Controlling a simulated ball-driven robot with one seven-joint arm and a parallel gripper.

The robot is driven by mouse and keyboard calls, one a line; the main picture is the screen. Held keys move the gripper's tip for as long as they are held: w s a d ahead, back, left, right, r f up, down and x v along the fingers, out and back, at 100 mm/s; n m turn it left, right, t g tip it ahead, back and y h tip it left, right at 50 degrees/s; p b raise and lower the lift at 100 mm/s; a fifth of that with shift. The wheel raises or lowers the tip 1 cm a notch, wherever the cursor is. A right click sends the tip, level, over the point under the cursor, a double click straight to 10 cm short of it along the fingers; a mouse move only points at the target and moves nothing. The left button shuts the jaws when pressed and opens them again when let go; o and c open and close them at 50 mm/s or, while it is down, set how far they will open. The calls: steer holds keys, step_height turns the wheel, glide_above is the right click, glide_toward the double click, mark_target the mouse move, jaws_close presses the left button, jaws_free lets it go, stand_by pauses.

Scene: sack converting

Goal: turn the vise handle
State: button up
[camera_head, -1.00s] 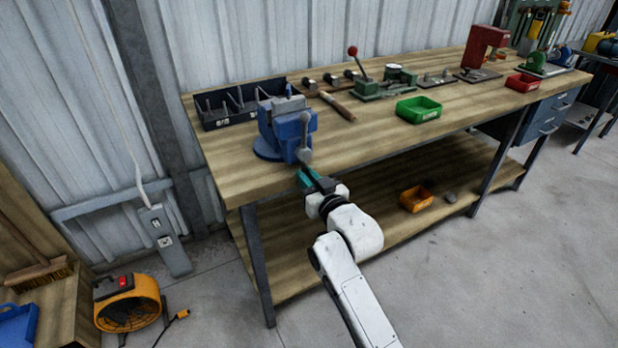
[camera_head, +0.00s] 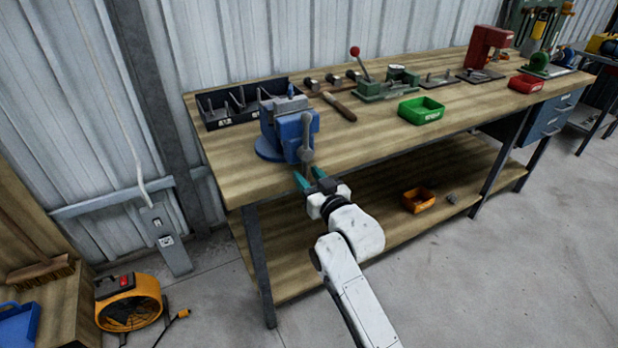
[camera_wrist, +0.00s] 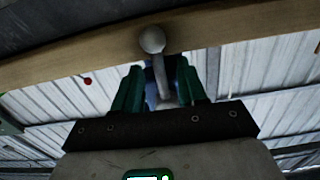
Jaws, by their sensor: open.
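The blue vise (camera_head: 285,128) stands on the front left part of the workbench. Its grey handle (camera_head: 305,140) hangs roughly upright on the vise's front, with a round knob at its lower end. My gripper (camera_head: 310,178) is open just below and in front of the handle, by the bench edge. In the wrist view the handle (camera_wrist: 152,42) shows its ball end close by, and its bar runs between the two green fingers (camera_wrist: 160,88). The fingers stand apart on either side of the bar. I cannot tell whether either touches it.
The wooden workbench (camera_head: 240,168) has its front edge close to my gripper. A black divided bin (camera_head: 222,118) is behind the vise, and a hammer (camera_head: 338,106) and green tray (camera_head: 420,110) lie to the right. An orange bin (camera_head: 418,200) sits on the lower shelf.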

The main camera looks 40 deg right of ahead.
steer(key=v, duration=1)
steer(key=shift+s, duration=0.35)
steer(key=shift+a, duration=0.15)
steer(key=s+a+f+n+g+y+p, duration=0.1)
steer(key=s+a+f+g+y+p, duration=0.15)
steer(key=s+a+f+g, duration=0.35)
steer(key=s+a+f+n+g+y+p, duration=0.1)
steer(key=s+a+f+g+y+p, duration=0.15)
steer(key=s+f+g, duration=0.4)
steer(key=s+a+n+g+p, duration=0.1)
steer(key=s+a+g+p, duration=0.1)
steer(key=s, duration=1)
steer(key=shift+a+r+g, duration=0.35)
steer(key=shift+a+g, duration=0.25)
steer(key=shift+g, duration=0.35)
